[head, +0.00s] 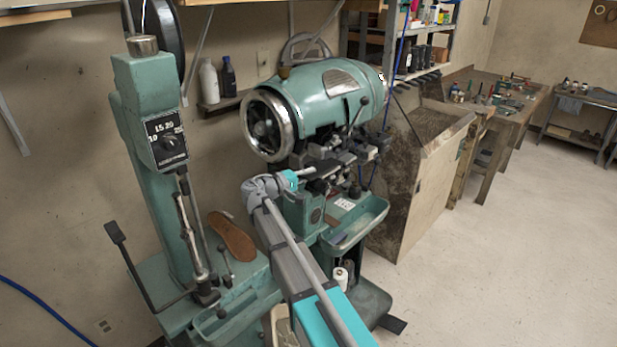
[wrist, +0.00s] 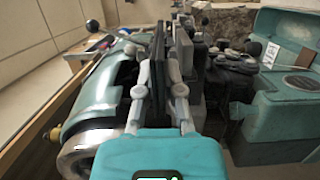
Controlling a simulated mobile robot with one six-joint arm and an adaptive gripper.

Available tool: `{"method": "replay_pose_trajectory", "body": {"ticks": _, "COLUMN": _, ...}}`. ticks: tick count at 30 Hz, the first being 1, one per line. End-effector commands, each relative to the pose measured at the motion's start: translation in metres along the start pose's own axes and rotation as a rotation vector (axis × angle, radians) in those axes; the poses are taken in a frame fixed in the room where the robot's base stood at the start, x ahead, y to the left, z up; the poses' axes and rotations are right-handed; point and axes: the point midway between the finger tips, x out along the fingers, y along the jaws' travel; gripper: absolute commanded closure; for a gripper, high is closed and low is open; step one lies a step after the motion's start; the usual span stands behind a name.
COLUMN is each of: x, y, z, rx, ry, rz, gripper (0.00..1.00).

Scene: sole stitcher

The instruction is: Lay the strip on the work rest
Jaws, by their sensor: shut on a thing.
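My gripper (head: 302,174) is at the end of my arm, in front of the green stitching machine (head: 325,92). It is shut on a dark, narrow strip (head: 326,171), which sticks out to the right towards the machine's dark metal working parts (head: 340,150). In the wrist view my gripper (wrist: 160,92) has its two grey fingers on either side of the strip (wrist: 158,62), which stands on edge there. Dark metal parts of the machine are close to the strip's right. I cannot clearly pick out the work rest among them, nor tell whether the strip touches it.
A green tray (head: 358,222) is on the machine below my gripper. A green column machine (head: 150,130) and a brown shoe sole (head: 231,238) are to the left. A wooden panel (head: 425,190) stands at the right. The floor (head: 510,270) at the right is clear.

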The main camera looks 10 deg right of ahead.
Motion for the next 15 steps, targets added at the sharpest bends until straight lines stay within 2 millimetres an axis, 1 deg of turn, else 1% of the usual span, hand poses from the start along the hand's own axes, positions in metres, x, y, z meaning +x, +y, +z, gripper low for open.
{"method": "replay_pose_trajectory", "body": {"ticks": 15, "x": 0.018, "y": -0.013, "z": -0.008, "rx": 0.000, "ry": 0.001, "rz": 0.000, "gripper": 1.00}}
